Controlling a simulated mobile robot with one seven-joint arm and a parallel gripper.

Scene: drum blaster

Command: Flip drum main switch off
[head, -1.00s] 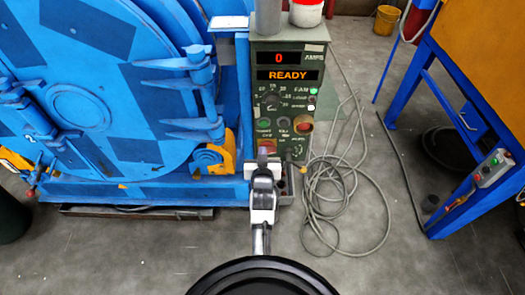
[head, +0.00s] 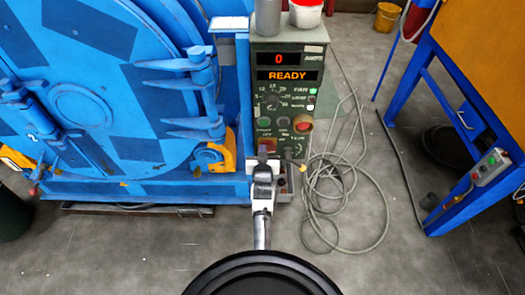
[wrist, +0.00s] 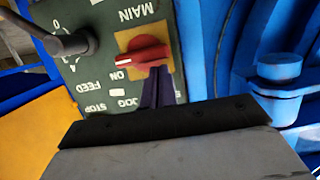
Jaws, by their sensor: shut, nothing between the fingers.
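The drum main switch (wrist: 145,56) is a red rotary knob on a yellow plate, on the green control panel (wrist: 88,22). In the wrist view its pointed end is toward the left, close to the ON label. In the head view the switch (head: 269,144) is partly hidden by my gripper (head: 263,152). My gripper's dark purple fingers (wrist: 156,88) are shut and empty. Their tips are right at the lower edge of the red knob; I cannot tell if they touch it. The panel display reads 0 and READY.
A large blue drum (head: 85,95) stands left of the panel. A dark lever (wrist: 65,43) sticks out beside the switch. Grey cables (head: 345,195) lie on the floor to the right, before a blue-framed stand (head: 440,205). Open floor lies in front.

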